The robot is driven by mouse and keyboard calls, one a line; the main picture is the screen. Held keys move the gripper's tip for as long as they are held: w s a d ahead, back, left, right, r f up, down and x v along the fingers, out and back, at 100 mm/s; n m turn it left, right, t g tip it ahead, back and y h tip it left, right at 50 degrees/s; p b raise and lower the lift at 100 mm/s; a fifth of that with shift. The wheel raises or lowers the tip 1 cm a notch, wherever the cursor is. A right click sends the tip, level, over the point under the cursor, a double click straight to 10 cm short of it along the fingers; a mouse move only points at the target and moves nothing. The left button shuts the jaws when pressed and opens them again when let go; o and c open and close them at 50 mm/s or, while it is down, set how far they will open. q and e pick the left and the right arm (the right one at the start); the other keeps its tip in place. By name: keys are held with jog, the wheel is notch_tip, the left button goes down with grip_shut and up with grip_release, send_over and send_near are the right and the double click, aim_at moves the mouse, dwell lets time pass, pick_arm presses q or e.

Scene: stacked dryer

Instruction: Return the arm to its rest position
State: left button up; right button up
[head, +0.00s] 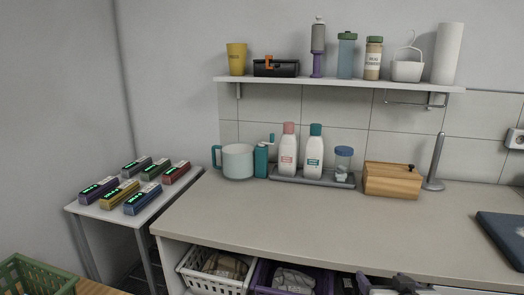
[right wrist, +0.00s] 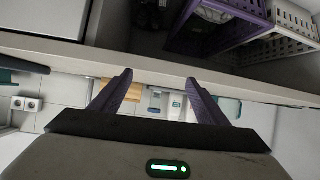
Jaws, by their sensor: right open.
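My right gripper (head: 385,284) shows only in part at the bottom edge of the head view, in front of the counter's front edge. In the right wrist view its two purple fingers (right wrist: 158,77) stand wide apart with nothing between them. The wrist picture is upside down, with the counter's edge and the baskets below it along the top. My left gripper is not in view.
The counter (head: 300,218) holds a mug (head: 238,162), bottles on a tray, a wooden box (head: 392,180) and a dark board (head: 503,238). White (head: 208,278) and purple (head: 262,280) baskets sit below. A side table (head: 90,210) with several battery-like packs stands left.

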jog(key=s+a+f+n+g+y, duration=0.1)
jog(key=s+a+f, duration=0.2)
jog(key=s+f, duration=0.5)
jog(key=s+a+f+n+g+y, duration=0.1)
jog(key=s+a+f, duration=0.3)
jog(key=s+f, duration=0.3)
jog(key=s+a+f+n+g+y, duration=0.1)
jog(key=s+a+f, duration=0.3)
jog(key=s+f, duration=0.4)
jog(key=s+y, duration=0.1)
jog(key=s, duration=0.4)
jog(key=shift+s+f+g, duration=0.25)
jog(key=shift+f+g, duration=0.05)
jog(key=shift+f, duration=0.05)
jog(key=shift+a, duration=0.1)
